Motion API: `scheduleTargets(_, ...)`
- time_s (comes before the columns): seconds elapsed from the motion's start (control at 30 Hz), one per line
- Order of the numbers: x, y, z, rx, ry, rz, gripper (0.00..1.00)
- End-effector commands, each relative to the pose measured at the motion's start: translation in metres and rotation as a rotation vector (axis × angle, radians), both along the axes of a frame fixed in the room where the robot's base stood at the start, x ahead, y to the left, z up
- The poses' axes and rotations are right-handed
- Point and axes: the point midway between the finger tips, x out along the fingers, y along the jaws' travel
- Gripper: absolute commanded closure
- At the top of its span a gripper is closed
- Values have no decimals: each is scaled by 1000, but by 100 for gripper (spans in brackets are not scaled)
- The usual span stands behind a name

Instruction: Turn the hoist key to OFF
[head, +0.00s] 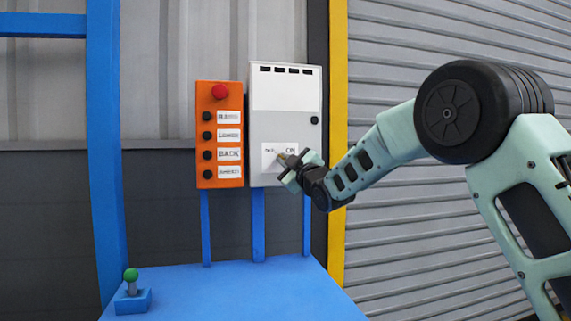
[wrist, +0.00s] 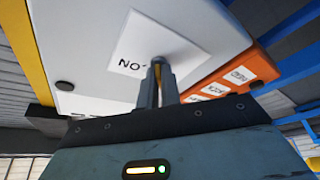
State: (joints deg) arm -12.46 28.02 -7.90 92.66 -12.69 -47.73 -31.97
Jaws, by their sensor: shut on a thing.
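A grey box (head: 284,130) with a white upper panel is mounted on a blue post. On its lower front is a white label plate (head: 269,150) with small blurred lettering on both sides. The hoist key (head: 281,155) is at this plate and mostly hidden by the fingers. My gripper (head: 288,160) reaches it from the lower right and is shut on the key. In the wrist view the fingers (wrist: 156,86) close on a small brass-coloured piece against the plate (wrist: 150,52). I cannot tell the key's exact angle.
An orange control panel (head: 220,135) with a red button (head: 220,91) and several black buttons stands just left of the box. A green-knobbed lever (head: 131,276) stands on the blue surface (head: 235,295) below. A yellow post (head: 338,130) and grey shutter are on the right.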

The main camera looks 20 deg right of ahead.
Motion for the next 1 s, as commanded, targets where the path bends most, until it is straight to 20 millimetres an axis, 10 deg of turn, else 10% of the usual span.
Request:
scheduleTargets(0.37,0,0,3,-2,-5,-1,100)
scheduleTargets(0.47,0,0,3,-2,-5,-1,73)
scheduleTargets(1.0,-24,-7,-7,-2,-1,-1,73)
